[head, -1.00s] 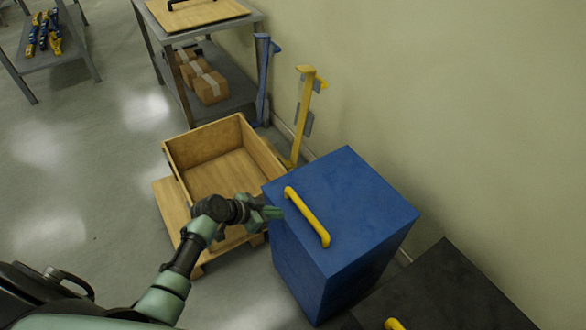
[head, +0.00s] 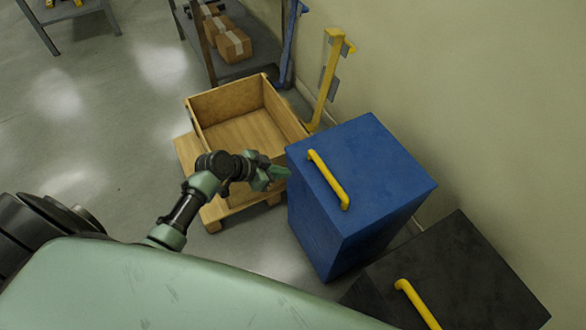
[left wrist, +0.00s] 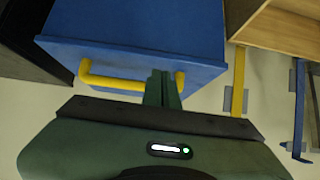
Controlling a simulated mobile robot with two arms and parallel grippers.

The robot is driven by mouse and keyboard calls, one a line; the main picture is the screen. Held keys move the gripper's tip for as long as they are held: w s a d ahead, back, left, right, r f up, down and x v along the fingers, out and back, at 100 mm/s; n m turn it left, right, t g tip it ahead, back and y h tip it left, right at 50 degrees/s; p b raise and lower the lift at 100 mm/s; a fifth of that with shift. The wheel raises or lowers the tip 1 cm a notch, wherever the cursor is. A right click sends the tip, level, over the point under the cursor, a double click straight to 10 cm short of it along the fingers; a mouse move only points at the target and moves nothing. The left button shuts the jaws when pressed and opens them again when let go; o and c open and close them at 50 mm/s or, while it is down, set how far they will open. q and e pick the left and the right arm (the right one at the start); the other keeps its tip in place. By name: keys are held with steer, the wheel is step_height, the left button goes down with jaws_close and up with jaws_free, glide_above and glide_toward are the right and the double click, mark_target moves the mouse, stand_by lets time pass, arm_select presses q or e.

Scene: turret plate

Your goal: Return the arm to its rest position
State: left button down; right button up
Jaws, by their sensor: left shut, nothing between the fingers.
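My left gripper (head: 279,173) is shut and empty. In the head view it appears just left of the blue box (head: 365,165), near its upper left edge. The blue box has a yellow handle (head: 328,180) on top. In the left wrist view, the gripper's closed fingers (left wrist: 162,88) overlap the yellow handle (left wrist: 118,83) in the picture, with the blue box (left wrist: 140,25) beyond. I cannot tell from these views how far apart they are. My right gripper is not in view.
An open wooden crate (head: 200,118) stands on a pallet (head: 190,160) behind my left arm. A black box (head: 450,275) with a yellow handle is at the lower right. A yellow post (head: 328,85) and a blue post (head: 289,45) stand near the wall. Cardboard boxes (head: 233,46) sit on a shelf.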

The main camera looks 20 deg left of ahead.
arm_select(q)
steer(key=s+a+f+n+g+y, duration=0.2)
steer(key=s+a+f+n, duration=0.1)
steer(key=s+f, duration=0.75)
steer(key=s+a+f+n+g+y, duration=0.1)
steer(key=s+a+f+n+y, duration=0.1)
steer(key=s+f, duration=0.85)
steer(key=s+d+f+g+y, duration=0.1)
steer(key=s+d+f, duration=0.2)
steer(key=s+f, duration=0.4)
steer(key=s+d+f+g, duration=0.2)
steer(key=s+f, duration=0.6)
steer(key=s, duration=0.6)
steer(key=shift+s+d+g+y, duration=0.3)
steer(key=shift+d+y, duration=0.1)
steer(key=shift+d, duration=0.15)
